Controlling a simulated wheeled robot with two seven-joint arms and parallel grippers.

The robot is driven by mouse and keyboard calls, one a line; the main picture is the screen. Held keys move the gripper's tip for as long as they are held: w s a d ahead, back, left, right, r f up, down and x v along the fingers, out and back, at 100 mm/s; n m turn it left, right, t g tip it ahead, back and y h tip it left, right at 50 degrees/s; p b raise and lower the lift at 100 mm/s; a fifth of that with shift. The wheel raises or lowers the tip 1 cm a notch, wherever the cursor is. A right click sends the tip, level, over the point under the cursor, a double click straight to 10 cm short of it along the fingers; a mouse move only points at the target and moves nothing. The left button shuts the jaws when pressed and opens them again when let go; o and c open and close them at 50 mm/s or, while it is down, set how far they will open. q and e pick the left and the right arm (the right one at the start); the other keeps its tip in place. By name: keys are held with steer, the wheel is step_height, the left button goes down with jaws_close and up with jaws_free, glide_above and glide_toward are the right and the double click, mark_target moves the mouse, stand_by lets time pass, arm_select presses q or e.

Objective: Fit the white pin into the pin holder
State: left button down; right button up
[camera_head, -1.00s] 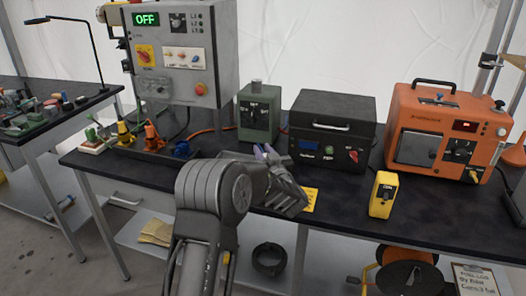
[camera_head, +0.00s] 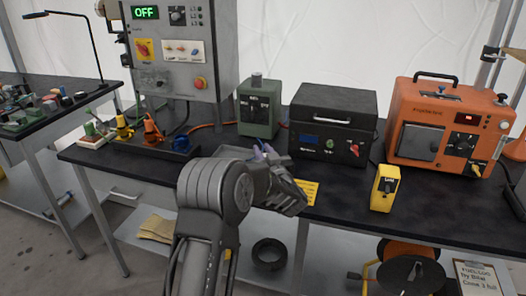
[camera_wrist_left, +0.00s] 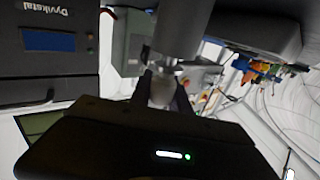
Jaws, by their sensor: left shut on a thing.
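My left gripper (camera_head: 262,152) is over the middle of the black bench, in front of the green box. It is shut on a small pale piece (camera_wrist_left: 162,92), which shows between the dark fingers in the left wrist view. This looks like the white pin, but most of it is hidden by the fingers and wrist. A thick grey cylinder (camera_wrist_left: 181,28) shows just beyond the fingertips in that view; I cannot tell whether it touches the pale piece. I cannot pick out the pin holder with certainty. My right gripper is not in view.
A green box (camera_head: 259,108), a black case (camera_head: 325,150) and an orange unit (camera_head: 415,145) stand along the back of the bench. A grey control cabinet (camera_head: 215,50) is at left, near yellow (camera_head: 123,130) and orange (camera_head: 152,133) items. A yellow meter (camera_head: 385,188) stands front right.

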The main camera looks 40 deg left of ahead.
arm_select(q)
steer(key=shift+f, duration=0.25)
steer(key=c, duration=1.1)
jaws_free()
steer(key=shift+c, duration=0.2)
steer(key=b+v, duration=0.1)
steer(key=v, duration=0.7)
steer(key=shift+a, duration=0.1)
steer(key=shift+f, duration=0.1)
